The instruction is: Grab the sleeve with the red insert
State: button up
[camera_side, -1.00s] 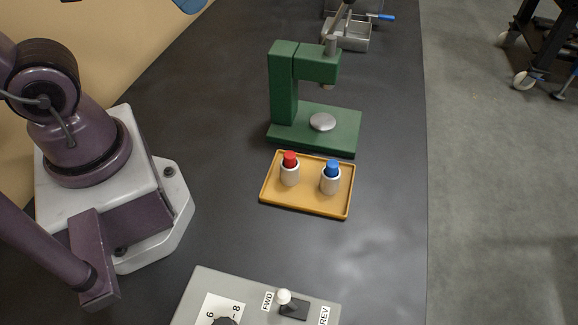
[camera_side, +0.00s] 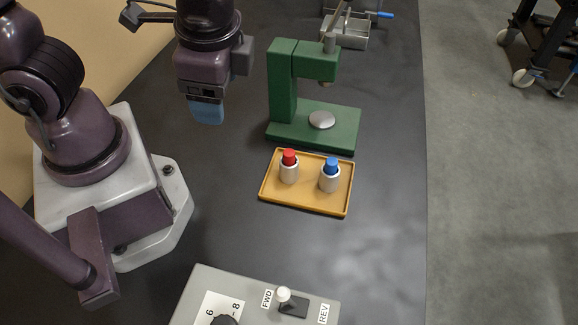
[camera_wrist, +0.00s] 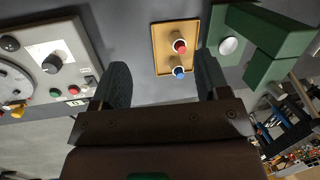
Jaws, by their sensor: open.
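The sleeve with the red insert (camera_side: 289,172) stands upright at the left of a yellow tray (camera_side: 308,209). The sleeve with the blue insert (camera_side: 329,180) stands upright to its right on the same tray. My gripper (camera_side: 206,112) hangs above the table, left of the green press and up and left of the tray in the side view. In the wrist view my gripper (camera_wrist: 160,85) is open, with two dark fingers apart and nothing held. There the red-insert sleeve (camera_wrist: 179,43) and blue-insert sleeve (camera_wrist: 178,68) lie ahead, between the fingers' directions and clear of them.
A green press (camera_side: 312,127) stands just behind the tray. A grey control box (camera_side: 260,290) with a lever is at the front. A metal box (camera_side: 347,32) sits at the back. The dark table is clear between my base and the tray.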

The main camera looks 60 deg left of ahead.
notch_tip(320, 180, down, 11)
jog(key=s+d+m+t+y, duration=0.25)
jog(key=m+y, duration=0.55)
jog(key=m, duration=0.4)
jog(key=m+t+h, duration=0.2)
jog(key=m+t, duration=0.6)
jog(key=m, duration=0.1)
send_near(287, 159)
jog(key=x, duration=1.1)
jog(key=shift+w+a+f, duration=0.1)
jog(key=shift+f, duration=0.05)
jog(key=c, duration=1.1)
